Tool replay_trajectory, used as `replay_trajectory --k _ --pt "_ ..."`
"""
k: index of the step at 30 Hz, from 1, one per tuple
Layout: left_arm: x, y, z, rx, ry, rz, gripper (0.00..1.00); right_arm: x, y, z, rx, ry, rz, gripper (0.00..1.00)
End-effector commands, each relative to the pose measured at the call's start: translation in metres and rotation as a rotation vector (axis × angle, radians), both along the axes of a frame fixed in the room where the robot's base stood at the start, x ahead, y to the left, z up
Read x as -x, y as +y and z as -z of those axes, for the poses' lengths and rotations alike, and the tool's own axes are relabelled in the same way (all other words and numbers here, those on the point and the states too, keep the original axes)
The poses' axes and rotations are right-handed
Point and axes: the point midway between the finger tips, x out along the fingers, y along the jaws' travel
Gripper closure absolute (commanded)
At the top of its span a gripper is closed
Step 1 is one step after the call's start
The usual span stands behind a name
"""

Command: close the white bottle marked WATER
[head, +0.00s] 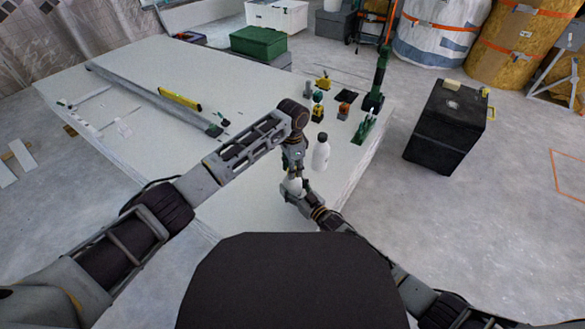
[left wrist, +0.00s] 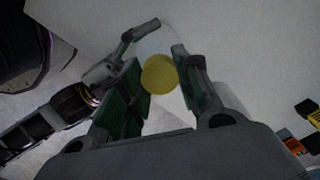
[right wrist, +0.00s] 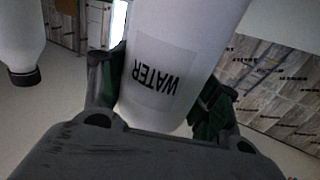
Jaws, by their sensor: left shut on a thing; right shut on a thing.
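The white bottle marked WATER (right wrist: 185,45) stands between the fingers of my right gripper (right wrist: 160,95), which is shut on it. Its label shows upside down in the right wrist view, and its top end is hidden there. In the head view the bottle (head: 293,186) is small and partly covered by my grippers. My left gripper (left wrist: 158,85) is directly above the bottle, pointing down, shut on a round yellow cap (left wrist: 160,74). I cannot tell whether the cap is seated on the bottle's neck.
Another white bottle (head: 321,152) stands close by on the right; its dark cap shows in the right wrist view (right wrist: 24,76). Small coloured tools and a green stand (head: 375,90) are farther back on the white table (head: 130,75). A yellow level (head: 180,99) and long rail lie left.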

Motion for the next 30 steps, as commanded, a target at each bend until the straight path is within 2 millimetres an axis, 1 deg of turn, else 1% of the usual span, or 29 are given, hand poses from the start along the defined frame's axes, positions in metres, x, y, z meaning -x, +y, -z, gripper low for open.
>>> replay_trajectory --k 23,27,28,30 --pt "-0.0007 0.0008 0.0000 -0.002 -0.001 0.658 0.96 0.0001 0.0001 -0.0001 0.000 0.000 0.000 1.00" --pt "-0.0006 0.0006 0.0001 -0.001 -0.001 0.655 0.96 0.0001 0.0001 -0.0001 0.000 0.000 0.000 1.00" --pt "-0.0006 0.0006 0.0001 -0.001 -0.002 0.655 0.66 0.0001 0.0001 -0.0001 0.000 0.000 0.000 1.00" --pt "-0.0006 0.0006 0.0001 -0.001 -0.002 0.654 0.57 0.0001 0.0000 -0.0001 0.000 0.000 0.000 1.00"
